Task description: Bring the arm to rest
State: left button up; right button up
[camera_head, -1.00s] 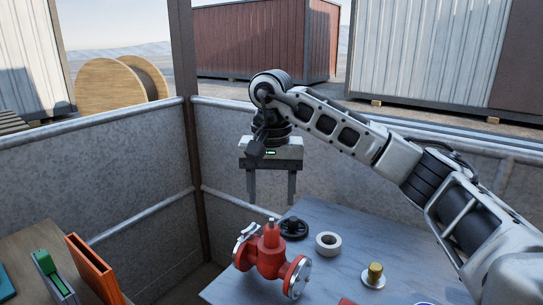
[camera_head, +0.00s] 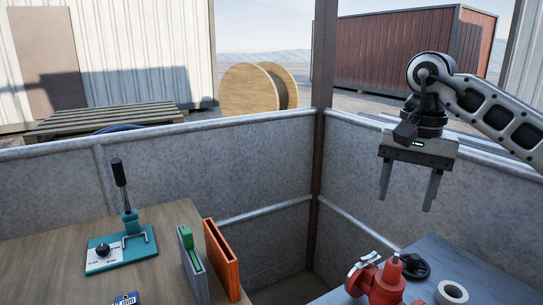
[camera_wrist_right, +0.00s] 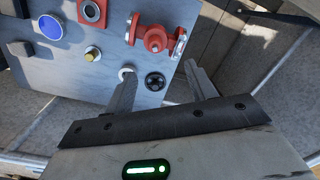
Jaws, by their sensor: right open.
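My right gripper (camera_head: 407,198) hangs fingers-down at the right of the head view, open and empty. It is above and apart from the red valve (camera_head: 384,284), which stands on the grey table (camera_head: 470,272). A black handwheel (camera_head: 414,266) lies by the valve. In the right wrist view, the gripper (camera_wrist_right: 158,78) shows two spread fingers with nothing between their tips but the table and the black handwheel (camera_wrist_right: 155,81) far below. The red valve (camera_wrist_right: 156,40) lies beyond the fingertips. My left gripper is in neither view.
A white ring (camera_head: 452,293) is on the grey table. A wooden table (camera_head: 60,255) at left holds a teal lever device (camera_head: 122,245) and grey and orange upright holders (camera_head: 222,260). Metal wall panels (camera_head: 250,165) and a brown post (camera_head: 320,120) stand behind.

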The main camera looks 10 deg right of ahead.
jog(key=s+a+f+m+g+y, duration=0.15)
jog(key=a+f+y, duration=0.3)
jog(key=a, duration=0.55)
jog(key=s+a+f+m+g+y, duration=0.15)
jog(key=a+f+y, duration=0.35)
jog(key=a, duration=0.5)
jog(key=s+a+r+m+t+y, duration=0.1)
jog(key=s+a+m+t+y, duration=0.3)
jog(key=a+m+y, duration=0.85)
jog(key=w+d+f+m+t+h, duration=0.1)
jog(key=d+f+m+t+h, duration=0.6)
jog(key=m, duration=0.9)
jog(key=w+d+f+m+t+h, duration=0.1)
jog(key=d+f+m+t+h, duration=0.6)
jog(key=m, duration=1)
jog(key=s+d+f+m+g+h, duration=0.4)
jog(key=s+f+m+h, duration=0.1)
jog(key=s+f+m, duration=0.8)
notch_tip(320, 180, down, 2)
jog(key=shift+s+d+f+g, duration=0.1)
jog(key=shift+s+d+g, duration=0.1)
jog(key=shift+s+g, duration=0.1)
